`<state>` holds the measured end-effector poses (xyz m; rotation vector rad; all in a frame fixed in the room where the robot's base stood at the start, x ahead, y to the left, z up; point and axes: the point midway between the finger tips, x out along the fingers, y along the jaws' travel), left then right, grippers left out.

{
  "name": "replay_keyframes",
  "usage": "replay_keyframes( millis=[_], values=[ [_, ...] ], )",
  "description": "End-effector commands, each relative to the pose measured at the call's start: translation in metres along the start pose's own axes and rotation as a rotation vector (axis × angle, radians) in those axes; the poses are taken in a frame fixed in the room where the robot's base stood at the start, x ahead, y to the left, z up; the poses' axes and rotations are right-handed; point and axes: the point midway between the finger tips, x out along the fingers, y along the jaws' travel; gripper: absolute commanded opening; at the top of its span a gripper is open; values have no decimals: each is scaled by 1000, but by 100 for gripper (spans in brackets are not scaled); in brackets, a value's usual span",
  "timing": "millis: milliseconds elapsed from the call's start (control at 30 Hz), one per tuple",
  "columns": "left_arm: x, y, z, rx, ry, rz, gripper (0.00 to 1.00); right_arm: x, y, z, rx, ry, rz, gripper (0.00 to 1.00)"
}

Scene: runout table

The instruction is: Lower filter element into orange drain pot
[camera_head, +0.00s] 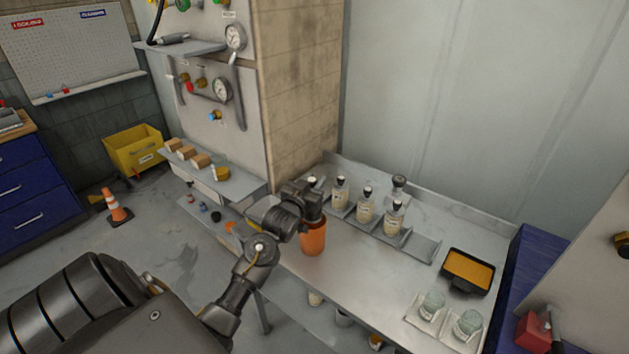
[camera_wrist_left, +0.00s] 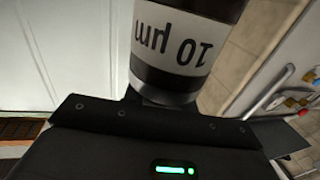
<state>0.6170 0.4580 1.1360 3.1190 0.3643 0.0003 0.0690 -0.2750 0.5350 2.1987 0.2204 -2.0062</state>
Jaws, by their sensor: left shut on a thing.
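The orange drain pot (camera_head: 313,240) stands on the metal table near its left end. My left gripper (camera_head: 308,203) is right at the pot's top in the head view and covers part of its rim. In the left wrist view, the filter element (camera_wrist_left: 187,45) is a dark cylinder with a white band reading "10 µm" upside down. My left gripper is shut on it. In the head view the gripper hides the element, so I cannot tell whether its lower end is inside the pot. My right gripper is not in view.
Several labelled bottles (camera_head: 366,207) stand in a row just right of the pot. A black tray with orange inside (camera_head: 469,267) and glass jars (camera_head: 432,304) are farther right. A shelf with blocks (camera_head: 203,173) is at left. The table's middle front is clear.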

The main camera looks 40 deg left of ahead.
Motion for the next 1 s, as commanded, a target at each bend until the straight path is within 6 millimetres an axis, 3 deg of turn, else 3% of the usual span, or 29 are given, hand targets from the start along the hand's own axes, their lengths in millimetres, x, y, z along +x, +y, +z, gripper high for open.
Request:
replay_keyframes(
  millis=[267, 1000],
  values=[
    [0, 0, 1, 0, 1, 0, 0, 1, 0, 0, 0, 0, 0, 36],
    [0, 0, 31, 0, 1, 0, 0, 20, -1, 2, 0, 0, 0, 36]
  ],
)
